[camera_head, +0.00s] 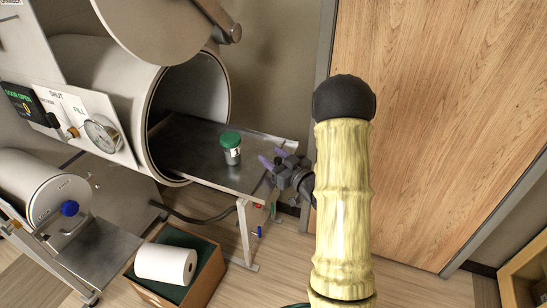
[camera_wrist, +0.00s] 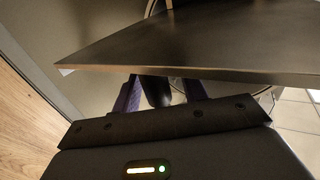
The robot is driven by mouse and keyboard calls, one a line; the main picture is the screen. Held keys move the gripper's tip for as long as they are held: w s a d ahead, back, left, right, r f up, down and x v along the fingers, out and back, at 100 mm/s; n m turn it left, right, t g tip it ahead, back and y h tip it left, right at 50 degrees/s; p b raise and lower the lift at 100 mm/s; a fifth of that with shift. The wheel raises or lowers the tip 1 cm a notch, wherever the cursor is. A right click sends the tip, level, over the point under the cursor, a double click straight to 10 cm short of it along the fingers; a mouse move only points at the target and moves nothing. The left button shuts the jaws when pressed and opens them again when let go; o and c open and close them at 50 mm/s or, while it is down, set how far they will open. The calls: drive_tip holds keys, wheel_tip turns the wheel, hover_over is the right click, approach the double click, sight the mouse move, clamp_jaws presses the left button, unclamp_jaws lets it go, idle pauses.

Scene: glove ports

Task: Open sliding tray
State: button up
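The metal sliding tray (camera_head: 205,160) sticks out to the right from the round chamber opening; its far part is inside. A small jar with a green lid (camera_head: 231,148) stands upright on it. My gripper (camera_head: 272,159) is at the tray's right end, its purple fingers by the edge. In the wrist view the tray (camera_wrist: 200,45) crosses the upper part and hides the fingertips. The fingers of my gripper (camera_wrist: 162,92) are spread apart there, with a dark rounded thing visible between them. Whether they touch the tray is unclear.
The cylindrical chamber (camera_head: 158,85) has its round door (camera_head: 165,25) swung up above the opening. A wooden door (camera_head: 440,120) stands right of my arm. A box (camera_head: 205,275) with a white roll (camera_head: 166,264) sits on the floor below.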

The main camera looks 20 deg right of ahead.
drive_tip(key=shift+s+d+f+b, duration=0.1)
drive_tip(key=shift+s+d+b, duration=0.15)
drive_tip(key=shift+s, duration=0.25)
drive_tip(key=p+v, duration=0.6)
drive_tip(key=v, duration=1)
drive_tip(key=shift+s, duration=0.15)
drive_tip(key=shift+a, duration=0.1)
